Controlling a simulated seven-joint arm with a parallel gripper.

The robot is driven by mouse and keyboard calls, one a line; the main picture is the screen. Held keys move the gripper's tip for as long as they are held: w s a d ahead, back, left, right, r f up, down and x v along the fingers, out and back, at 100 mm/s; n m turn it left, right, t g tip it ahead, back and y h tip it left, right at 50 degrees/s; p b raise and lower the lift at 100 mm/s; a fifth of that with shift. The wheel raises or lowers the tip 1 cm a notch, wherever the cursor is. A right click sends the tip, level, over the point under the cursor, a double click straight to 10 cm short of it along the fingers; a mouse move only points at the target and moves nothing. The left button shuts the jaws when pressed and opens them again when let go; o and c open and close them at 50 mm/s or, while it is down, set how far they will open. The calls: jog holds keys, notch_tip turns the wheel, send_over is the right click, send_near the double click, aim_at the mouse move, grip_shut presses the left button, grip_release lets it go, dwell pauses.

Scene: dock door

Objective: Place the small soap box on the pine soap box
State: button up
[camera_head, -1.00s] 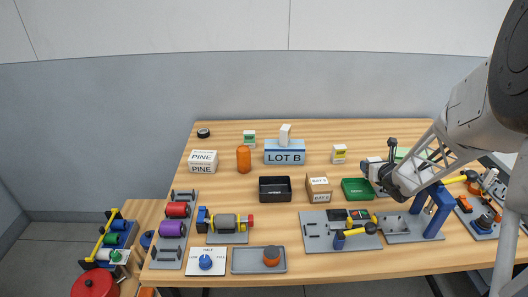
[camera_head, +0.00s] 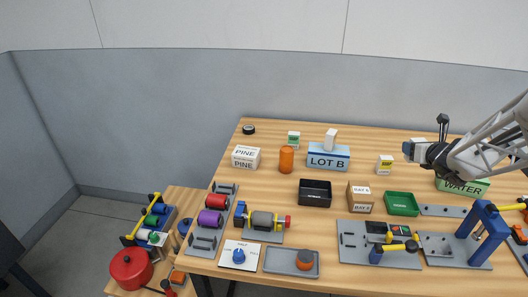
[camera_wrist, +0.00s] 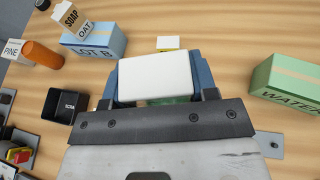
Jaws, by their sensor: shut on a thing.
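My gripper (camera_head: 414,150) is shut on a plain white box, held above the table at the right. In the wrist view the white box (camera_wrist: 157,78) sits between the two blue fingers (camera_wrist: 203,75); its lettering does not show. I take it for the small soap box. The pine soap box (camera_head: 246,157) is a low white box marked PINE, at the left rear of the table, well away from my gripper. Its edge also shows at the far left of the wrist view (camera_wrist: 12,50).
An orange cylinder (camera_head: 286,159) stands beside the pine box. The blue LOT B box (camera_head: 328,161) carries a small upright white box (camera_head: 331,139). A yellow-and-white box (camera_head: 385,165), black tray (camera_head: 314,199), cardboard box (camera_head: 360,203) and green tray (camera_head: 402,211) lie between.

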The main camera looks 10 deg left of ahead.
jog(key=w+a+n+g+y, duration=0.2)
jog(key=a+n+g+y, duration=0.15)
jog(key=a, duration=1.15)
jog(key=w+a+n+g+y, duration=0.15)
jog(key=a+n+y, duration=0.35)
jog(key=a, duration=0.9)
jog(key=s+a+n+g+y, duration=0.1)
jog(key=s+a+n+g, duration=0.25)
jog(key=a, duration=0.75)
jog(key=s+a+n+g+y, duration=0.1)
jog(key=s+a+n+g, duration=0.3)
jog(key=a, duration=0.7)
jog(key=shift+m+g, duration=0.25)
jog(key=shift+m, duration=0.05)
jog(key=f, duration=0.5)
jog(key=shift+w+d+f, duration=0.15)
jog(key=shift+w+d, duration=0.05)
jog(key=shift+d, duration=0.1)
jog(key=shift+w, duration=0.15)
send_over(245, 151)
jog(key=shift+f, duration=0.75)
jog(key=shift+f, duration=1.75)
